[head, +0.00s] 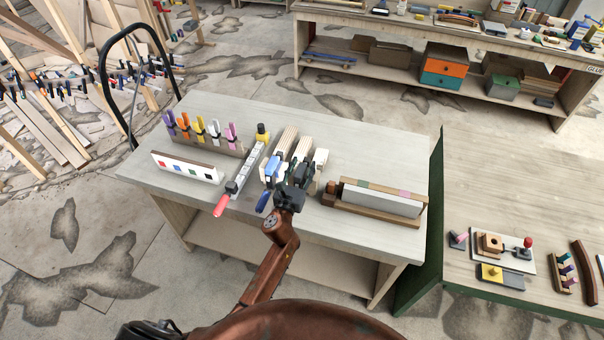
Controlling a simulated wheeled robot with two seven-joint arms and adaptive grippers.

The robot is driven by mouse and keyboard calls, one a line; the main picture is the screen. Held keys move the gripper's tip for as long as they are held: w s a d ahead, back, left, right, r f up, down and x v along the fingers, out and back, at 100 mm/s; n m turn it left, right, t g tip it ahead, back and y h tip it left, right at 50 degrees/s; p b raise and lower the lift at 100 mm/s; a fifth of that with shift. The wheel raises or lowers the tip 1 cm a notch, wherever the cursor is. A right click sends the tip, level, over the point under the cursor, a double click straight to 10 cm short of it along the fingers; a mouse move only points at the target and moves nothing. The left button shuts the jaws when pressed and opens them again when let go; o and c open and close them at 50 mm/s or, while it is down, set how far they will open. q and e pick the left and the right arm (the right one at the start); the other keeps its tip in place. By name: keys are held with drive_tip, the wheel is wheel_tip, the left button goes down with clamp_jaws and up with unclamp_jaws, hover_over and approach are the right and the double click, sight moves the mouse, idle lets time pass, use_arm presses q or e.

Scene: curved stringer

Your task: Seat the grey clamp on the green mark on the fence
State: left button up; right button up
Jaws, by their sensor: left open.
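The fence (380,201) is a pale upright board on a brown wooden base at the table's right side. The green mark (363,184) is on its top edge, left of a pink mark (405,193). The palest clamp, greyish white (214,131), stands in a rack between a yellow and a pink one; I take it as the grey clamp, though its colour is hard to tell. My left gripper (291,186) is open, over the near end of the middle bar clamps, left of the fence and apart from it. It hides part of them. My right gripper is not in view.
A long grey bar clamp with a red handle (221,206) lies left of the gripper. A white card with coloured squares (185,168) stands at the left. A small brown block (329,193) is by the fence's left end. The table's front right is clear.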

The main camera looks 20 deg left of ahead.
use_arm(q)
clamp_jaws()
idle(0.5)
drive_tip(key=shift+r, duration=0.1)
idle(0.3)
